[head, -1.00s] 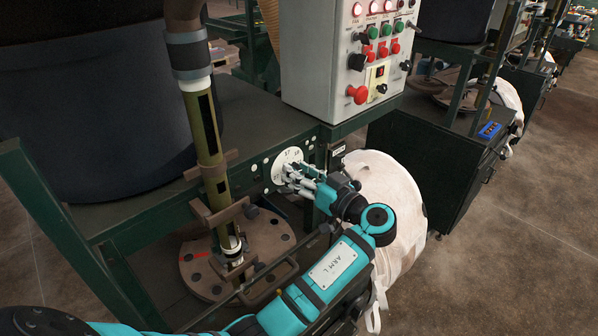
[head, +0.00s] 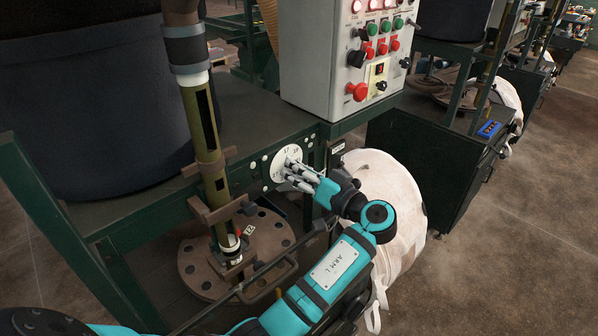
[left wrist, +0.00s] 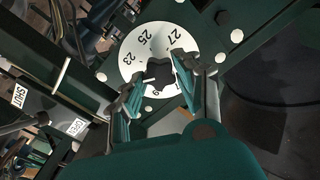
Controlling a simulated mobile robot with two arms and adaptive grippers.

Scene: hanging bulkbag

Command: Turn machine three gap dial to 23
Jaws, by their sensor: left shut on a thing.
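The gap dial is a white round plate with black numbers and a dark knob at its centre. In the head view the dial plate (head: 283,157) sits on the green frame below the control box. In the left wrist view the dial plate (left wrist: 133,72) shows 23, 25 and 27 along its upper part; lower numbers are partly covered. My left gripper (head: 288,168) is shut on the dark knob (left wrist: 160,72), one finger on each side, seen also in the left wrist view (left wrist: 162,82). Where the knob points is hard to tell. My right gripper is out of view.
A grey control box (head: 318,70) with buttons stands above the dial. A brown disc (head: 200,277) with holes lies under an olive post (head: 206,135) at left. Open floor lies further right.

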